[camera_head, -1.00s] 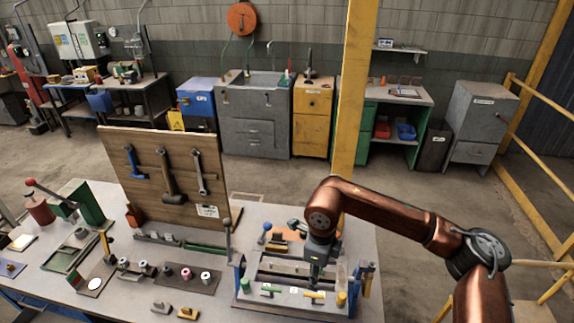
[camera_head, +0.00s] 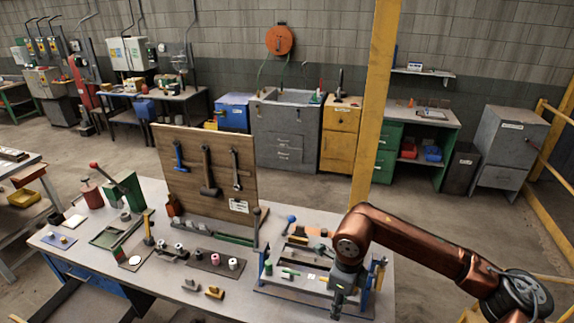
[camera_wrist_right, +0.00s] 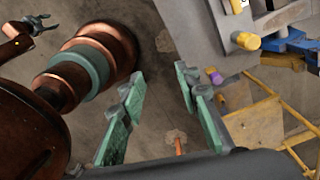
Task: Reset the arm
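My right gripper (camera_head: 338,308) hangs at the front right of the workbench (camera_head: 365,225), at the right front part of the grey fixture (camera_head: 290,270). In the right wrist view its green-padded fingers (camera_wrist_right: 165,112) are wide apart with only floor between them, so it is open and empty. My left arm is not in the head view. A dark forked gripper on a copper link, apparently my left gripper (camera_wrist_right: 38,23), shows small at the top left of the wrist view with its fingers apart.
The bench holds a tool board (camera_head: 205,180) with hanging tools, a green press (camera_head: 127,190) and several small parts. The wrist view shows a yellow knob (camera_wrist_right: 246,41) near a grey edge. A yellow post (camera_head: 375,110) stands behind the bench. Open floor lies beyond.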

